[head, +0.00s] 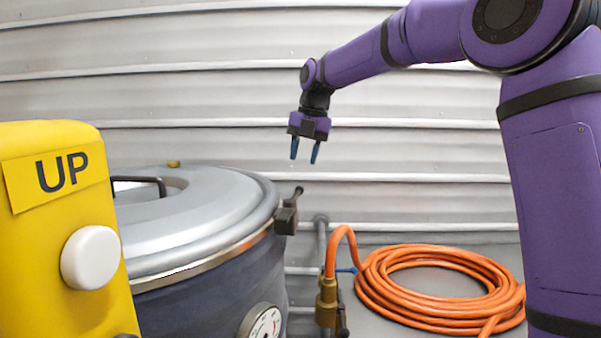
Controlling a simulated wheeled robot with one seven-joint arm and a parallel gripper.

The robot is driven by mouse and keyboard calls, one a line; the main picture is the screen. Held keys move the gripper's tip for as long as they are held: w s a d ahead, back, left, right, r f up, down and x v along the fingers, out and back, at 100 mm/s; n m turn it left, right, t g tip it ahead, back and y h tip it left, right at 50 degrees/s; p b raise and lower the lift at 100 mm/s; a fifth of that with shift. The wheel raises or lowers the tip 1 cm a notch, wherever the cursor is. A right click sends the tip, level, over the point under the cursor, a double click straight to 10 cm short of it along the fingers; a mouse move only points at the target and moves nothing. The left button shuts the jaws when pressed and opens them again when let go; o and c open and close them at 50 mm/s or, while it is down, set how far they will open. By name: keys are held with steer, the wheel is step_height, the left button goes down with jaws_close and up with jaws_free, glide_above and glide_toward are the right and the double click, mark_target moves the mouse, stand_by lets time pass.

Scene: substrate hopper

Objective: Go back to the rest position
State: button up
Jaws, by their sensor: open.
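My gripper (304,152) hangs from my purple arm near the middle of the head view, with its two dark blue fingers pointing down. The fingers are apart and nothing is between them. It is in the air, in front of the ribbed metal wall, to the right of and above the lid of a large pot-like vessel (205,290). It touches nothing that I can see.
The vessel has a grey lid (200,215), a side clamp (287,215) and a dial gauge (262,323). A yellow box (40,270) marked "UP" with a white button (90,258) stands at left. An orange hose coil (440,318) lies at right, by a brass valve (327,300).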

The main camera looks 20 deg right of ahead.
steer(key=shift+s+d+r, duration=0.1)
steer(key=shift+d+r, duration=0.1)
steer(key=shift+r, duration=0.75)
